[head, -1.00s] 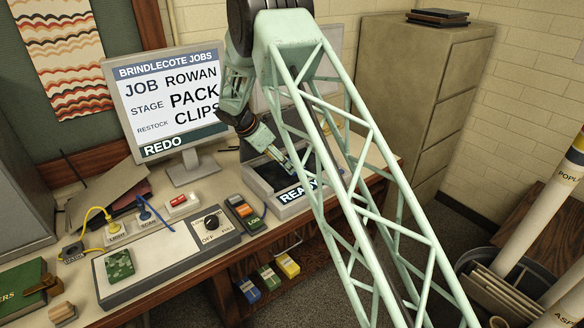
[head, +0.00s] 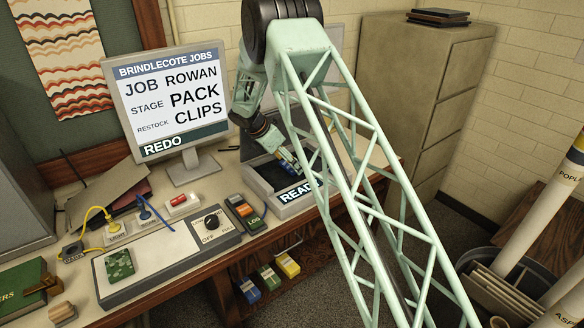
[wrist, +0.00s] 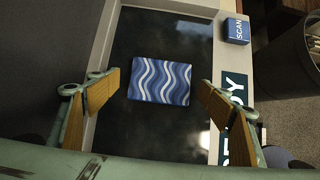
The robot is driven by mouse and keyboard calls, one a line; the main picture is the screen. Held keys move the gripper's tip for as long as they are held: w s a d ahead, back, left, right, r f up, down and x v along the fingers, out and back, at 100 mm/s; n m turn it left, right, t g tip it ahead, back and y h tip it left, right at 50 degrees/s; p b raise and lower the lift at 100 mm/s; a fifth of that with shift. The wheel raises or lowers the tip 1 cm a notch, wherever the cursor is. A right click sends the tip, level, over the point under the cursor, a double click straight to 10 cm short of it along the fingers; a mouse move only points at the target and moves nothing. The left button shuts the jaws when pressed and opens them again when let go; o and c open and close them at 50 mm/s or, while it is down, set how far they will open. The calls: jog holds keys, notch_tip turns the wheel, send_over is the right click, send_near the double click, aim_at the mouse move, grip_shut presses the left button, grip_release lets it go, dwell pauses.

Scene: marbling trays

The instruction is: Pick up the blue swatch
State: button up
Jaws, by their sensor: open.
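The blue swatch (wrist: 160,81), with white wavy stripes, lies flat on the dark bed of a grey-rimmed tray (wrist: 104,42) in the wrist view. My gripper (wrist: 157,86) is open, with one tan-padded finger left and one right of the swatch. Both fingers appear apart from it. In the head view my gripper (head: 290,166) is over the tray marked READY (head: 298,206). The arm hides part of that tray, and I cannot make out the swatch clearly there.
A blue SCAN block (wrist: 236,31) sits at the tray's rim. A monitor (head: 168,100) stands behind, left of the arm. A green patterned swatch (head: 119,264) lies on a grey control box (head: 165,258) at the left. A filing cabinet (head: 420,90) stands at the back right.

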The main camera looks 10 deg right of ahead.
jog(key=shift+d+f, duration=0.15)
jog(key=shift+d, duration=0.05)
dwell(0.5)
jog(key=c, duration=0.9)
